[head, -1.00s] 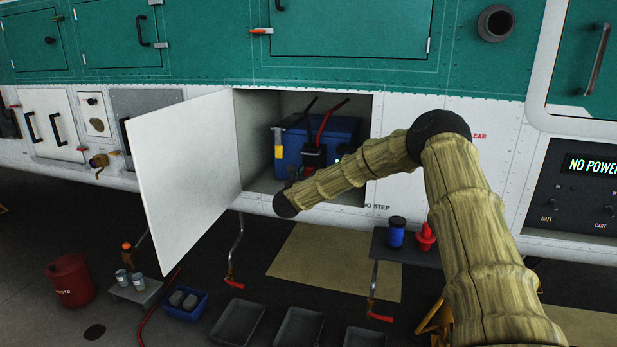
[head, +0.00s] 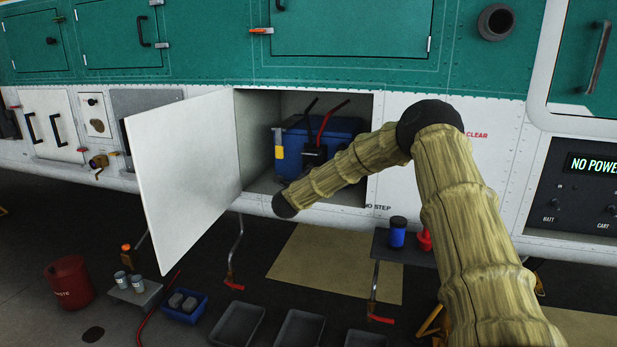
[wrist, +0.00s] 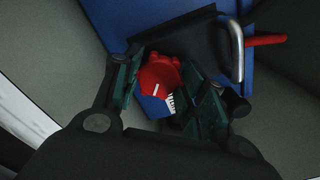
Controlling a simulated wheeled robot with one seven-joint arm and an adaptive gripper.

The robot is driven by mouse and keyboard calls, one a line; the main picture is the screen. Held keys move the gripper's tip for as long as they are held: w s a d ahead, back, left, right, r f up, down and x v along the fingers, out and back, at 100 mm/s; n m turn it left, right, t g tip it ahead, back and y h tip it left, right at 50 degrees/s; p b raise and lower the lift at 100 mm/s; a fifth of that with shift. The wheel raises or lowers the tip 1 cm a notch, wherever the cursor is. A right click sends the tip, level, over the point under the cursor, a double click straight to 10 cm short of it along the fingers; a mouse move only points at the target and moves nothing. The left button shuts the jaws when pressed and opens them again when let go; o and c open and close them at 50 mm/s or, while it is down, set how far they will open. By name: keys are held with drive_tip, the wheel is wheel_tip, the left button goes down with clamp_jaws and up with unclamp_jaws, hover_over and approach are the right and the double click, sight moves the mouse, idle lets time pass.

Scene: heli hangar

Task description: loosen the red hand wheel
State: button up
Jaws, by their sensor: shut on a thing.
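The red hand wheel (wrist: 158,76) shows in the wrist view, with a white mark on its face, in front of the blue battery box (wrist: 102,18). My gripper (wrist: 160,86) is shut on the wheel, with one green-padded finger on each side of it. In the head view the blue box (head: 345,132) sits inside the open bay (head: 262,130), with a black and a red cable rising from its front. My arm reaches into the bay from the right; the wheel and my fingers are hidden there.
The white bay door (head: 185,170) stands open on the left. A grey shelf with a blue container (head: 397,232) and a red item (head: 425,239) is below right of the bay. Trays (head: 298,330), a red waste bin (head: 70,283) and a small blue bin (head: 182,306) are on the floor.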

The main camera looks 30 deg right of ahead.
drive_tip(key=n, duration=0.3)
drive_tip(key=shift+w+r+n+p, duration=0.1)
drive_tip(key=shift+n+p, duration=0.3)
drive_tip(key=n+p, duration=0.1)
drive_tip(key=n, duration=0.2)
drive_tip(key=shift+a+n, duration=0.1)
drive_tip(key=shift+n, duration=0.2)
drive_tip(key=n+p, duration=0.1)
drive_tip(key=n, duration=0.2)
drive_tip(key=shift+f+n+p, duration=0.2)
drive_tip(key=shift+n+p, duration=0.1)
drive_tip(key=shift+p, duration=0.05)
drive_tip(key=n+p, duration=0.1)
drive_tip(key=n, duration=0.2)
drive_tip(key=shift+n, duration=0.3)
drive_tip(key=n+p, duration=0.2)
drive_tip(key=n, duration=0.3)
drive_tip(key=shift+f+p, duration=0.15)
drive_tip(key=shift+p, duration=0.2)
drive_tip(key=n, duration=0.2)
drive_tip(key=n+p, duration=0.1)
drive_tip(key=n, duration=0.2)
drive_tip(key=shift+s+f+n+p, duration=0.2)
drive_tip(key=shift+s+n+p, duration=0.05)
drive_tip(key=shift+n+p, duration=0.15)
drive_tip(key=o, duration=1)
